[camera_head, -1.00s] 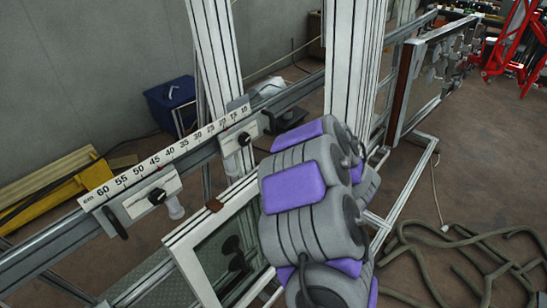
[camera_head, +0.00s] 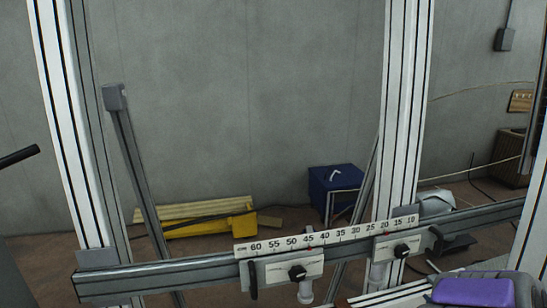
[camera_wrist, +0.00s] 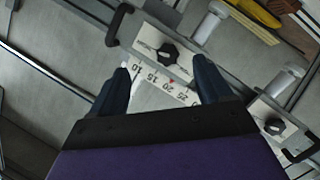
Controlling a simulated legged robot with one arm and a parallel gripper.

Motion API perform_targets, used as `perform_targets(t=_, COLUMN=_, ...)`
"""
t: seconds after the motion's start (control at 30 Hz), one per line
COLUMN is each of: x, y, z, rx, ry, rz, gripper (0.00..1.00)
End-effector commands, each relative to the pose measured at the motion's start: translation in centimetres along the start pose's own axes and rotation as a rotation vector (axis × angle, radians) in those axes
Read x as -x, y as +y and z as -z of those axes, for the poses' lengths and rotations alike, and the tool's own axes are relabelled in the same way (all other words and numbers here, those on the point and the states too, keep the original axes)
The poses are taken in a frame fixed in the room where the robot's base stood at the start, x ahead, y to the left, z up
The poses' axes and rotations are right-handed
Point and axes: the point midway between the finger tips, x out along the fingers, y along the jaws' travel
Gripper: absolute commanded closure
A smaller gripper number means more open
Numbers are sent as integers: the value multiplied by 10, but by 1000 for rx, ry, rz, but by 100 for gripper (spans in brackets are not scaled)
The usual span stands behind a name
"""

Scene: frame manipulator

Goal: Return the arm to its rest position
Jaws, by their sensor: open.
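My arm (camera_head: 474,291) shows as a purple and grey link at the bottom right of the head view. My gripper (camera_wrist: 164,88) is in the wrist view, with its two dark fingers apart and nothing held between them. Beyond the fingers is the ruler (camera_wrist: 172,82) on the frame's rail, with a clamp (camera_wrist: 165,52) above it. I cannot tell from this view whether the fingers touch the ruler. The gripper itself is not seen in the head view.
The rail (camera_head: 180,277) crosses the head view, with the numbered ruler (camera_head: 325,238) and two black-knobbed clamps (camera_head: 297,272) on it. Upright posts (camera_head: 404,110) stand left and right. A blue box (camera_head: 333,188) and yellow item (camera_head: 210,223) lie behind, near the grey wall.

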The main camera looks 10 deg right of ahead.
Motion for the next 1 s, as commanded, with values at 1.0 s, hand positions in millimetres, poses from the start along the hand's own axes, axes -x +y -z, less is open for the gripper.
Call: perform_targets(t=1.0, x=133, y=-236, z=35, rx=-455, ry=-998, rz=197, gripper=21)
